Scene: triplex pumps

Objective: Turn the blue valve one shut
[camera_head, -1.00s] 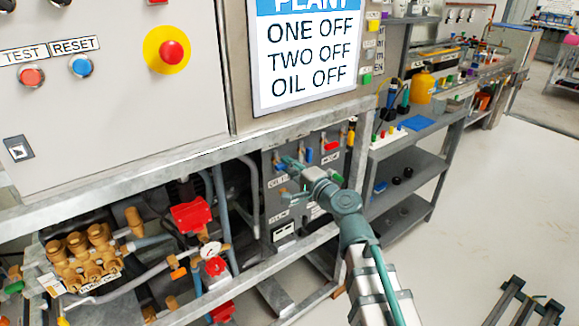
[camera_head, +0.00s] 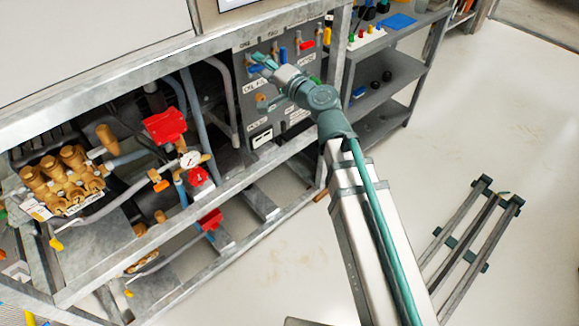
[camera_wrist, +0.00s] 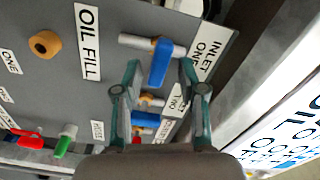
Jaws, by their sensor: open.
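The blue valve lever (camera_wrist: 160,62) beside the label INLET ONE (camera_wrist: 212,52) shows in the wrist view. It points down in that picture, across a metal stem (camera_wrist: 130,41) on the grey panel. My gripper (camera_wrist: 160,68) is open, with one green finger on each side of the lever. I cannot tell whether either finger touches it. In the head view my gripper (camera_head: 261,63) is at the upper left of the panel (camera_head: 240,98) and hides most of this valve. A second blue lever (camera_wrist: 146,119) sits lower in the wrist view, partly behind a finger.
Another blue lever (camera_head: 283,54) and a red lever (camera_head: 306,45) sit right of my gripper. The metal frame rail (camera_head: 180,57) runs along the panel's top. Brass pumps (camera_head: 62,180) stand at lower left. The floor (camera_head: 465,130) at right is mostly clear.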

